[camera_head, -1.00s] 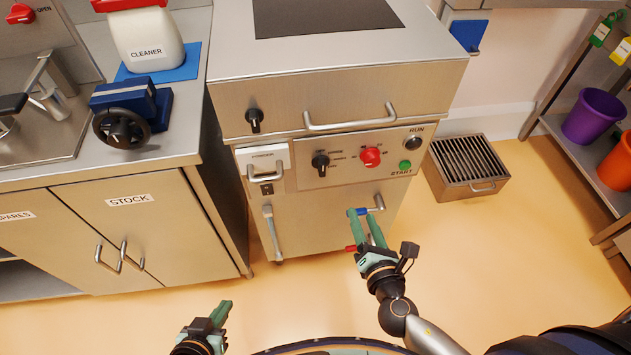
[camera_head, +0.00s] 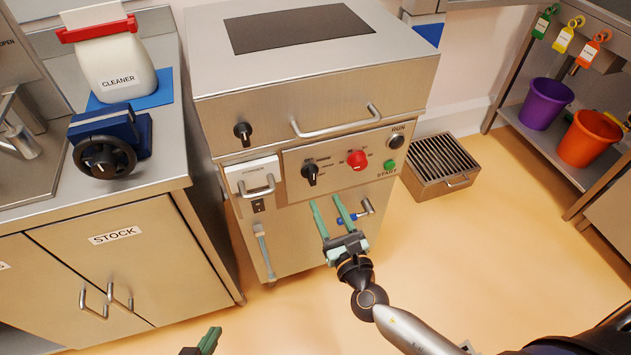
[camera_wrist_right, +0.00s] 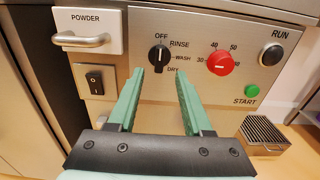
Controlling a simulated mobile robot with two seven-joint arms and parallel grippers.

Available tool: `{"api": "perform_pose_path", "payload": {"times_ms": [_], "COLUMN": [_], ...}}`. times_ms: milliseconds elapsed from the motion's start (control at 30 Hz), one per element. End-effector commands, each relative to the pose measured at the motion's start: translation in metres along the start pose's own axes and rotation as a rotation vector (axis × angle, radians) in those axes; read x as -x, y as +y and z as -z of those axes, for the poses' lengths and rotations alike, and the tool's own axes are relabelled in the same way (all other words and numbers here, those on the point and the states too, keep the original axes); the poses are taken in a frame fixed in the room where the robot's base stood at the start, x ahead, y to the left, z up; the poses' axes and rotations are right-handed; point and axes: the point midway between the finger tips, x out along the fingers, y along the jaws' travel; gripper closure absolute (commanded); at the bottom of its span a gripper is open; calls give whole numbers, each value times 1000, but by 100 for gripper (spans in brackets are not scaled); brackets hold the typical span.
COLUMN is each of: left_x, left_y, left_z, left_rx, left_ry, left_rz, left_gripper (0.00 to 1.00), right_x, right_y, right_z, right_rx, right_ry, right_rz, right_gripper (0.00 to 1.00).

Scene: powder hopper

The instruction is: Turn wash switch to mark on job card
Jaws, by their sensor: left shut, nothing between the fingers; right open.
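The wash switch is a black knob (camera_head: 309,173) on the machine's front panel. In the right wrist view the knob (camera_wrist_right: 159,56) has OFF above it and RINSE, WASH and DRY to its right; its pointer looks turned upward toward OFF. My right gripper (camera_head: 328,208) is open and empty, below the knob and apart from it. In the right wrist view its fingers (camera_wrist_right: 158,95) point up with the knob between and beyond their tips. My left gripper (camera_head: 209,340) is shut and empty, at the bottom edge. I see no job card that I can make out.
A red temperature knob (camera_head: 357,160), the green START button (camera_head: 389,165) and the RUN button (camera_head: 396,140) sit right of the switch. The POWDER drawer (camera_head: 254,179) and a rocker switch (camera_wrist_right: 95,80) are left. A blue-and-silver handle (camera_head: 357,215) sticks out below.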

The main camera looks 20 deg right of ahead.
Motion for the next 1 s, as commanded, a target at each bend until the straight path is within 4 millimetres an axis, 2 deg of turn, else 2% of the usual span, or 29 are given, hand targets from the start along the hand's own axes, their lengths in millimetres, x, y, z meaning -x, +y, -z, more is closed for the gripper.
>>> {"api": "perform_pose_path", "payload": {"times_ms": [33,200,400,800,1000], "left_x": [0,1,1,0,-1], "left_y": [0,0,-1,-1,-1], "left_z": [0,-5,-9,-10,-6], "left_rx": [1,4,6,6,5], "left_ry": [0,-7,-15,-19,-11], "left_rz": [1,2,3,3,4], "left_gripper": [100,100,100,100,100], "right_x": [-13,-45,-68,-75,-75], "right_y": [0,0,0,0,0], "right_z": [-1,0,0,0,0], "right_rx": [0,0,0,-1,-1], "right_ry": [-3,-2,0,1,1], "right_rz": [2,1,1,0,0], "right_gripper": [50,50,50,50,71]}}
